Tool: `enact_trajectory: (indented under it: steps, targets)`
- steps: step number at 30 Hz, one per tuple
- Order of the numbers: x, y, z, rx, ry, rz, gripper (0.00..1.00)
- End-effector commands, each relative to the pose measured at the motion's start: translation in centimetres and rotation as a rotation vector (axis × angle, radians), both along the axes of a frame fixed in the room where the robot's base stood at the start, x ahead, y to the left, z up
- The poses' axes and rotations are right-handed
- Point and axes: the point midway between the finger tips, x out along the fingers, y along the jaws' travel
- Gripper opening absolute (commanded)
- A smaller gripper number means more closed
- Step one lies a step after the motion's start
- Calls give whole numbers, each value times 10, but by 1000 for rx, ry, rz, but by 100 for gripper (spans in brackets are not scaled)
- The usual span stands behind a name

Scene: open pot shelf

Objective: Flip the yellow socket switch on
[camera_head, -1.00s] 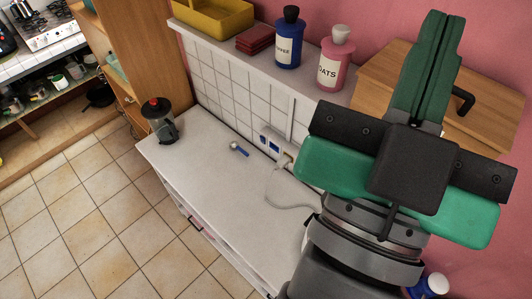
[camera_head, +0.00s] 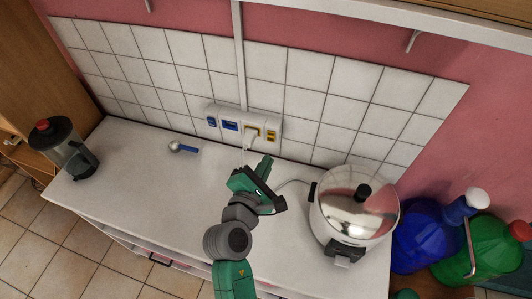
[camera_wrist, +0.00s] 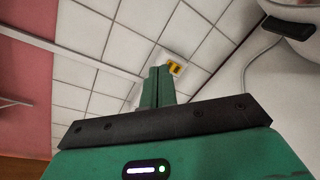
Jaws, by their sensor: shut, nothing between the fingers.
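The white socket strip (camera_head: 222,114) is on the tiled wall just above the counter. At its right end is a yellow switch block (camera_head: 270,136). Left of it is a yellow-framed socket (camera_head: 252,132) with a white plug in it. Two blue units (camera_head: 230,126) sit further left. My green gripper (camera_head: 267,163) is in front of and below the yellow switch, apart from it in the head view. Its fingers are shut and empty. In the wrist view, the yellow switch (camera_wrist: 173,68) shows just past the fingertips (camera_wrist: 159,72); the fingers hide much of the strip.
A shiny cooker (camera_head: 355,212) stands right of my gripper, its pale cord running toward the sockets. A small blue-handled scoop (camera_head: 184,148) and a dark jug with red knob (camera_head: 62,150) are on the left. A shelf (camera_head: 400,20) overhangs above. The counter's middle is clear.

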Motion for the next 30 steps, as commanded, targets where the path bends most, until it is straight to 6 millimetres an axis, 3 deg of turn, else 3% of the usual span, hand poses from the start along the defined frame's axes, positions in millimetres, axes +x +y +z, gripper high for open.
enact_trajectory:
  steps: [1, 3, 6, 9, 21, 30]
  targets:
    - [-1, 8, -22, -178, 64, 34, 0]
    - [-2, 18, -44, -408, 135, 83, 0]
    - [-5, 28, -66, -634, 200, 134, 0]
    - [-7, 34, -77, -743, 231, 161, 0]
    - [-3, 33, -79, -768, 235, 164, 0]
    - [52, 17, -88, -766, 235, 162, 0]
